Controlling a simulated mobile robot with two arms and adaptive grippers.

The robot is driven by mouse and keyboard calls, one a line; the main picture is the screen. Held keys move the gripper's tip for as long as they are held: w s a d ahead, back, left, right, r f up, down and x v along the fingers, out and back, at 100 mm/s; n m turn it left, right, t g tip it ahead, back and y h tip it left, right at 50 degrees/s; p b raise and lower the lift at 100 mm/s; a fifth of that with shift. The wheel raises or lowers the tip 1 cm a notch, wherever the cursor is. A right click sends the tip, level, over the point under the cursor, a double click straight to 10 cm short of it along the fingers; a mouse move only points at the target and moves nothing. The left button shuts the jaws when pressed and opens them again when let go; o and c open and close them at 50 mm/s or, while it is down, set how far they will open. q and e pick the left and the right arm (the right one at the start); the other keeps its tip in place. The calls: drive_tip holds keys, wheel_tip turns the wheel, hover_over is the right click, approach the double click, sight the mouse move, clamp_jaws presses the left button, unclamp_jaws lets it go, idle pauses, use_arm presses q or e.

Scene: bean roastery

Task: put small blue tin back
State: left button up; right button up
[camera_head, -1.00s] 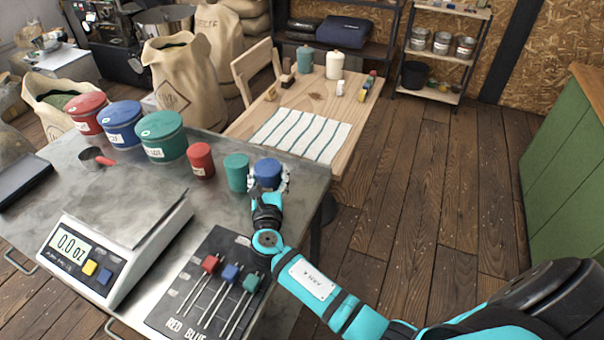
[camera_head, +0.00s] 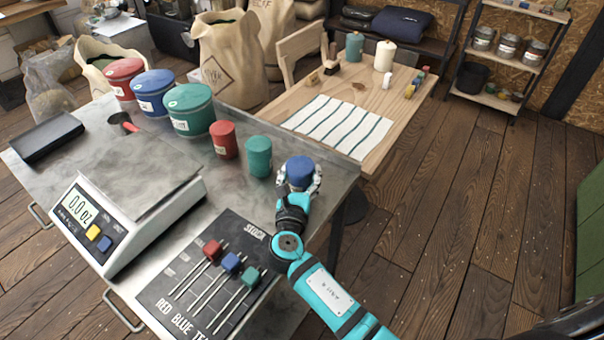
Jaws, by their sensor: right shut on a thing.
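The small blue tin (camera_head: 300,169) is between the fingers of my right gripper (camera_head: 300,186), which is shut on it near the right edge of the metal table (camera_head: 335,190). I cannot tell whether its base touches the table top. The small teal tin (camera_head: 259,157) stands just left of it, and the small red tin (camera_head: 223,140) stands left of that. The large teal tin (camera_head: 190,110), large blue tin (camera_head: 154,93) and large red tin (camera_head: 125,78) stand in a row further back left. My left gripper is not in view.
A scale (camera_head: 125,205) reading 0.0 oz and a black slider panel (camera_head: 205,275) occupy the front of the metal table. A red-handled scoop (camera_head: 124,122) lies behind the scale. A wooden table with a striped cloth (camera_head: 338,125) stands behind. Open floor lies to the right.

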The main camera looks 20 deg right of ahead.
drive_tip(key=o, duration=1.3)
drive_tip(key=shift+w+d+f, duration=0.1)
drive_tip(key=shift+f, duration=0.1)
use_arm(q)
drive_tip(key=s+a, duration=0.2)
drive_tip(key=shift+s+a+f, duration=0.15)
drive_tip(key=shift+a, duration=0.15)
use_arm(e)
drive_tip(key=shift+o, duration=0.2)
drive_tip(key=shift+r, duration=0.1)
drive_tip(key=shift+r, duration=0.1)
drive_tip(key=b+v, duration=0.1)
drive_tip(key=v, duration=1)
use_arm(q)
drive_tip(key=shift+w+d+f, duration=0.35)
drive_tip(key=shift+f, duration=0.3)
use_arm(e)
drive_tip(key=shift+s+a, duration=0.3)
drive_tip(key=shift+s, duration=0.2)
